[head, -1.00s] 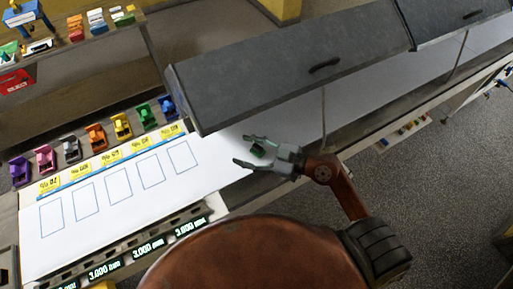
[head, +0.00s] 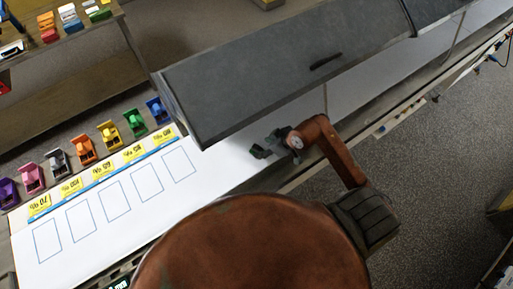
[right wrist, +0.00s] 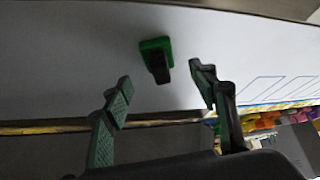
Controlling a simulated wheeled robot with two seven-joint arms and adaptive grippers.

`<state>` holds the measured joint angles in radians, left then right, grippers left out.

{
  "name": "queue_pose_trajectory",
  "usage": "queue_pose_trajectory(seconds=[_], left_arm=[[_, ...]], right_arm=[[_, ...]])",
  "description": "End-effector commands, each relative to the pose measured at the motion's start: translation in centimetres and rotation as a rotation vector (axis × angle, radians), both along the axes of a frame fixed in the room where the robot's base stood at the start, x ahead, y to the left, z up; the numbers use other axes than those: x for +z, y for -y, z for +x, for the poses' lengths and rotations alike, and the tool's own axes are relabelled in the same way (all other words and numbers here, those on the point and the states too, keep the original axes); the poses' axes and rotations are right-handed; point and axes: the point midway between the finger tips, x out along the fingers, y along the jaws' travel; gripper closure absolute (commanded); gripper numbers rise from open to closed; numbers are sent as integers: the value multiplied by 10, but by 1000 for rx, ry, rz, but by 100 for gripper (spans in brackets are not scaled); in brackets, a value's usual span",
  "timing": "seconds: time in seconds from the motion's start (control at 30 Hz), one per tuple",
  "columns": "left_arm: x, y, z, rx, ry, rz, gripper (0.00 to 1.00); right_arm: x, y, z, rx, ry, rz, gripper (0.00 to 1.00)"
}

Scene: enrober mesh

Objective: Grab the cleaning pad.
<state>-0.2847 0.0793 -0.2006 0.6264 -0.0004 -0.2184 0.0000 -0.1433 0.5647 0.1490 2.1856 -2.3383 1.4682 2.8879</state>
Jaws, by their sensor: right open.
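The cleaning pad, a small green block with a black grip, lies on the white surface under the raised grey hood. It shows in the right wrist view (right wrist: 155,58) just beyond my fingertips, roughly centred between them, and as a small dark green shape in the head view (head: 260,151). My right gripper (head: 274,139) is beside the pad, to its right in the head view. Its two fingers stand apart and empty in the right wrist view (right wrist: 160,80); I see no contact with the pad. My left gripper is not in view.
A grey hood (head: 290,75) with a black handle hangs over the belt close above my right gripper. A white board (head: 125,215) with blue outlined boxes and yellow labels lies to the left. Several coloured blocks (head: 108,133) line its far edge.

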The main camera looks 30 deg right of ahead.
Motion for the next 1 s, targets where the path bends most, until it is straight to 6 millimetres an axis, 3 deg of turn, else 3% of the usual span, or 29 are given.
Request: queue_pose_trajectory(seconds=[0.1, 0.23, 0.4, 0.67, 1.0], left_arm=[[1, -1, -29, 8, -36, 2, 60], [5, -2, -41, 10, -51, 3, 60], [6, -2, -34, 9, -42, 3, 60], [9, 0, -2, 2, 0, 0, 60], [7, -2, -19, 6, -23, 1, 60]], right_arm=[[-9, -3, 7, 1, 0, 0, 46], [-25, -8, 18, 1, -2, 1, 46], [-42, -12, 26, 0, -1, 1, 46], [-45, -13, 28, 0, 2, 1, 46], [-45, -13, 28, 1, 2, 0, 68]])
